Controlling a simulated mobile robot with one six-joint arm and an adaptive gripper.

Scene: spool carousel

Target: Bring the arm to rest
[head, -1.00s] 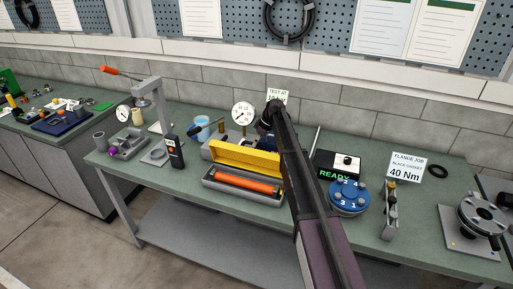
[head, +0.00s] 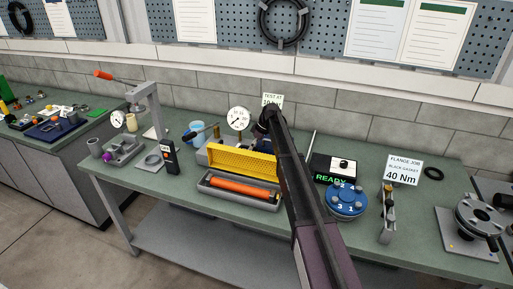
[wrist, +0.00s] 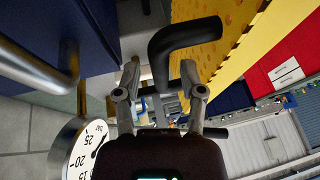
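My dark arm reaches over the bench (head: 228,214) in the head view, and its wrist end hides my gripper there. In the wrist view my gripper (wrist: 160,92) shows two grey fingers spread apart, with a gap between them. A black bent bar (wrist: 180,42) shows between and beyond the fingers; I cannot tell whether it touches them. No object is clearly gripped. A pressure gauge (wrist: 88,150) lies at the lower left of the wrist view, and a gauge (head: 238,118) stands just left of my wrist in the head view.
A lever press (head: 147,110) stands left. The floor (head: 45,235) in front is clear.

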